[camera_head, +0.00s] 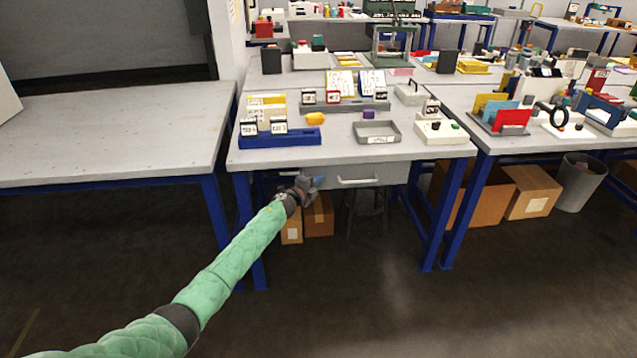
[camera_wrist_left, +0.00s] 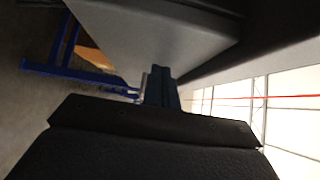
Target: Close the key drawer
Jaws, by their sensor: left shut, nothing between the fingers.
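The key drawer (camera_head: 388,173) is a grey front with a pale bar handle, set under the front edge of the grey workbench. How far it stands out from the bench is hard to tell from the head view. My left gripper (camera_head: 317,182) is shut and empty, just left of the drawer front and below the bench edge. In the left wrist view the shut fingers (camera_wrist_left: 160,85) point at a grey panel close above them, and I cannot tell whether they touch it. My right gripper is not in view.
The workbench top (camera_head: 340,151) holds a blue tray (camera_head: 280,139), a grey tray (camera_head: 377,132) and a white control box (camera_head: 440,132). Under it are cardboard boxes (camera_head: 319,216), a dark stool (camera_head: 366,205) and blue legs (camera_head: 455,210). The floor in front is clear.

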